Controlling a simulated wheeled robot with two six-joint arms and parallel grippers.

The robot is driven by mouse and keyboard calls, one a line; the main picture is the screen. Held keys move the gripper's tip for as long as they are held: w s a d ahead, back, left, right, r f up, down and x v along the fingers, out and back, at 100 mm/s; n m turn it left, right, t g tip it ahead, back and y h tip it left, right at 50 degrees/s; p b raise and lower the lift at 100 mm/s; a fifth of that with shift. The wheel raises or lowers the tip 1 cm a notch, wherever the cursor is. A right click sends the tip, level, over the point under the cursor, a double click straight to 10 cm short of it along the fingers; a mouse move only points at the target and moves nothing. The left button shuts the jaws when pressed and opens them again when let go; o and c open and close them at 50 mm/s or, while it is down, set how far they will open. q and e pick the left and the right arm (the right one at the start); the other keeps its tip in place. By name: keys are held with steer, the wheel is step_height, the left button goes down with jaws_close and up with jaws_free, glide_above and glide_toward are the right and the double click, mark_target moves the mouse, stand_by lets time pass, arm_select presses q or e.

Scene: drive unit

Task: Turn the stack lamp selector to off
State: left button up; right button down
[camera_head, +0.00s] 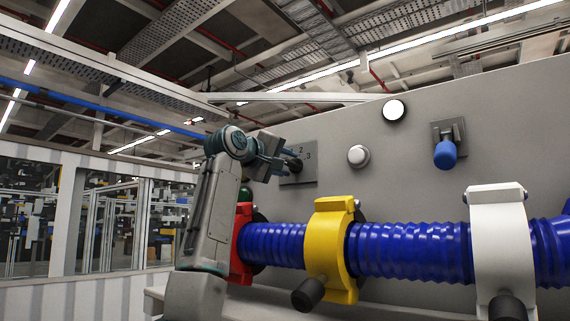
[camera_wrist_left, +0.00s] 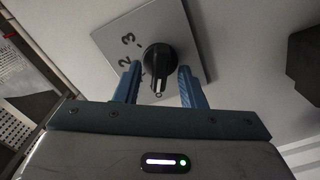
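The selector is a black rotary knob (camera_wrist_left: 158,62) on a square grey plate (camera_head: 306,172) on the grey panel. In the left wrist view the plate (camera_wrist_left: 180,28) carries the digits 2 and 3, and further marks are partly hidden by a finger. The knob has a pale mark at its lower end in that view. My left gripper (camera_head: 280,158) is at the plate. Its blue fingers (camera_wrist_left: 160,85) are apart, one on each side of the knob's lower part. I see gaps between fingers and knob; whether the tips reach past it I cannot tell. My right gripper is not in view.
To the right on the panel (camera_head: 330,132) are a lit white round lamp (camera_head: 393,110), a pale round button (camera_head: 358,155) and a blue-tipped lever (camera_head: 445,154). Below runs a blue corrugated hose (camera_head: 410,250) with red, yellow (camera_head: 328,250) and white (camera_head: 500,245) clamps.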

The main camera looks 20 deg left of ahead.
arm_select(q)
steer(key=shift+s+a+f, duration=0.1)
steer(key=shift+s, duration=0.15)
steer(key=b+v, duration=0.6)
steer(key=v, duration=0.4)
steer(key=shift+s+b, duration=0.15)
steer(key=shift+b, duration=0.15)
steer(key=shift+a, duration=0.1)
